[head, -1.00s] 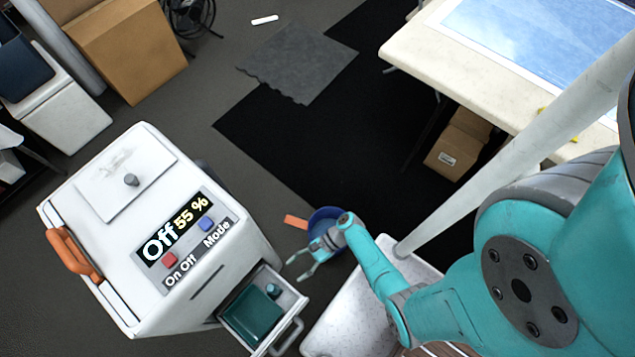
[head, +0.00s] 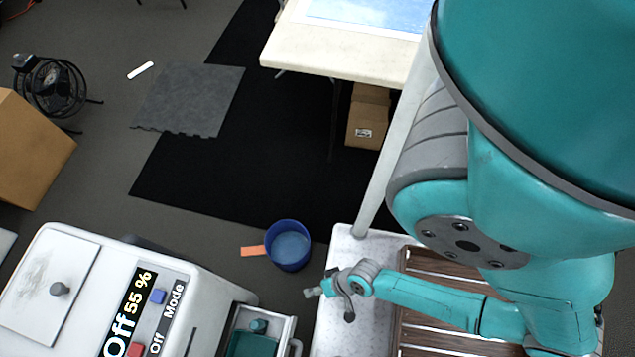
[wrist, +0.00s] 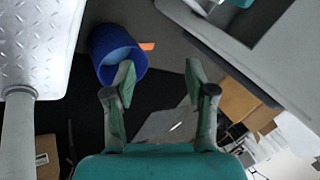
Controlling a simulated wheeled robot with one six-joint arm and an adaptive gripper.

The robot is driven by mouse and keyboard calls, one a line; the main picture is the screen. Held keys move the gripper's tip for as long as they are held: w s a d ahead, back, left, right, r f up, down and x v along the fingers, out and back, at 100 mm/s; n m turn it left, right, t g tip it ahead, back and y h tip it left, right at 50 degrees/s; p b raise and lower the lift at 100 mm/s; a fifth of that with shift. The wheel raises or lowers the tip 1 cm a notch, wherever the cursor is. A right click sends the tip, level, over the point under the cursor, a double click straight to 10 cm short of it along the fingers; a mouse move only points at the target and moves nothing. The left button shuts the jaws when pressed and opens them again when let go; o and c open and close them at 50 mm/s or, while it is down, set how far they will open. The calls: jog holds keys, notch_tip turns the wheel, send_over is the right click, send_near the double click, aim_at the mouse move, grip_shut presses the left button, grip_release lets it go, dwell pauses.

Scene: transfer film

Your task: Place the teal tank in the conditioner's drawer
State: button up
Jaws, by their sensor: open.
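The white conditioner (head: 215,294) stands at the lower left in the head view, its panel reading Off and 55 %. Its drawer (head: 291,329) is pulled out at the lower right side. The teal tank (head: 252,343) with a small round cap sits inside the drawer, partly cut off by the picture's bottom edge. My gripper (head: 330,303) is above and to the right of the drawer, apart from the tank. In the wrist view my gripper (wrist: 158,95) shows two spread fingers with nothing between them.
A blue bucket (head: 288,262) with an orange handle or strip stands on the floor beyond the drawer; it also shows in the wrist view (wrist: 137,75). A light metal-topped surface (head: 345,270) and slatted wood (head: 440,335) lie under my arm. A table (head: 330,50) stands at the back.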

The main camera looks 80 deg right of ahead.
notch_tip(320, 180, up, 37)
jog(key=d+n+t+h, duration=0.1)
jog(key=d+n+t, duration=0.2)
jog(key=n+t, duration=0.5)
jog(key=n, duration=0.3)
jog(key=shift+w+r+t+h, duration=0.15)
jog(key=shift+w+t+h, duration=0.15)
jog(key=shift+t, duration=0.1)
